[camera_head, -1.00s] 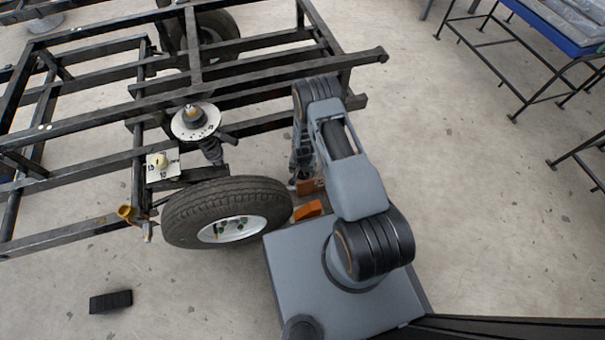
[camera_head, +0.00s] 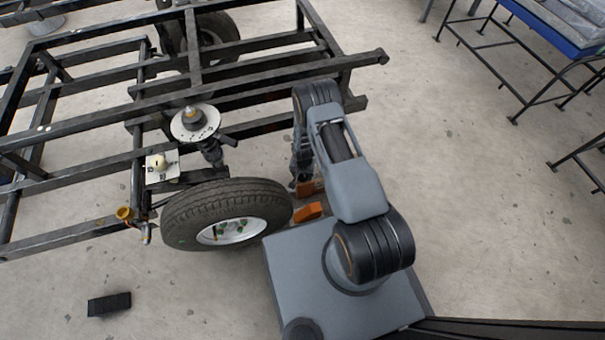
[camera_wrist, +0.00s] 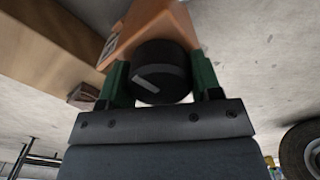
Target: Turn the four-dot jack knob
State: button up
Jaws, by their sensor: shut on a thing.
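The jack knob (camera_wrist: 160,72) is a round black knob with a pale line across its face, in the wrist view. It sits on the end of an orange jack body (camera_wrist: 150,25). My gripper (camera_wrist: 160,85) has its two green fingers on either side of the knob, shut on it. I cannot make out any dots from this angle. In the head view, orange parts (camera_head: 308,211) show beside the wheel, and my arm hides the knob and the gripper.
A tyred wheel (camera_head: 228,213) stands left of my base under a black steel frame (camera_head: 100,110). A spring strut with a white dial plate (camera_head: 196,122) rises behind the wheel. A black block (camera_head: 109,304) lies on the floor. The floor to the right is clear up to the tables.

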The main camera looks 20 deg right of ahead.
jog(key=shift+n, duration=0.4)
jog(key=n+b, duration=0.1)
jog(key=n, duration=0.3)
jog(key=n+b, duration=0.1)
jog(key=n, duration=0.8)
jog(key=n+b, duration=0.1)
jog(key=n, duration=0.3)
jog(key=shift+n, duration=0.3)
jog(key=n, duration=1.2)
jog(key=shift+b, duration=0.35)
jog(key=shift+n, duration=2.2)
